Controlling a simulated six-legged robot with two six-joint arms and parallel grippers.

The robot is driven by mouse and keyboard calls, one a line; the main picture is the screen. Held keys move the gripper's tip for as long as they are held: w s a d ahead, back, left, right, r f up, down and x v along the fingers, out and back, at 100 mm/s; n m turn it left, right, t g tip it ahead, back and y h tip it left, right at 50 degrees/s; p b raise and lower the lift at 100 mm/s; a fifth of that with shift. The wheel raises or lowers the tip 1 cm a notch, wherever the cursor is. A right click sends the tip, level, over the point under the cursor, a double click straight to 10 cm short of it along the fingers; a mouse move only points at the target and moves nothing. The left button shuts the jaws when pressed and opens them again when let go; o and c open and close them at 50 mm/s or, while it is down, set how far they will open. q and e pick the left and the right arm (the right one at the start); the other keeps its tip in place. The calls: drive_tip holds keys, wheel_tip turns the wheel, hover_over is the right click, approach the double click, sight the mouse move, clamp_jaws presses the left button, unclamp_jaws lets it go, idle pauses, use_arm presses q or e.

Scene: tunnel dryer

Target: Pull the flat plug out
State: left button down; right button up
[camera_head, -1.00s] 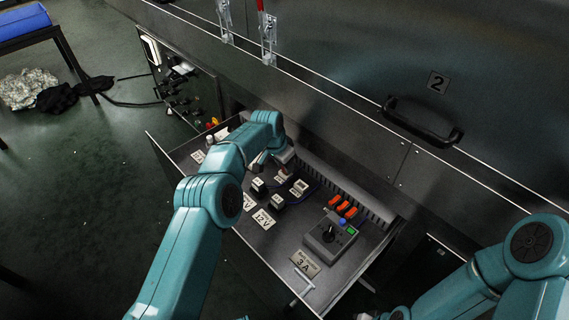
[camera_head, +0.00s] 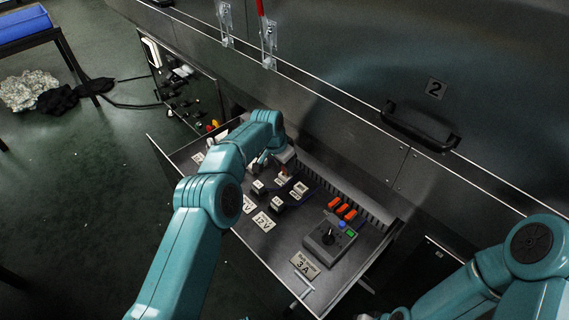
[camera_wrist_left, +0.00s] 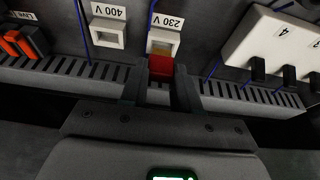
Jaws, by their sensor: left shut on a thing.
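My left gripper (camera_wrist_left: 160,90) is shut on a small red plug (camera_wrist_left: 160,68) in the left wrist view. The plug lies directly in front of the white socket labelled 230 V (camera_wrist_left: 163,35), and an orange-brown part shows at the socket's opening. I cannot tell how deep the plug sits in it. In the head view my left arm reaches over the panel from the left, and its wrist hides much of this spot. A second white socket labelled 400 V (camera_wrist_left: 107,34) is beside it and looks empty. My right gripper is not in view.
A slotted cable duct (camera_wrist_left: 50,75) runs along the panel edge. A white block with black plugs (camera_wrist_left: 275,45) stands close on one side, orange parts (camera_wrist_left: 15,44) on the other. Blue wires run between them. A grey control box (camera_head: 328,240) stands on the panel (camera_head: 262,250).

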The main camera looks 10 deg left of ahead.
use_arm(q)
drive_tip(key=shift+r, duration=0.3)
drive_tip(key=shift+r+p, duration=1.85)
drive_tip(key=shift+r, duration=0.65)
drive_tip(key=shift+f, duration=0.1)
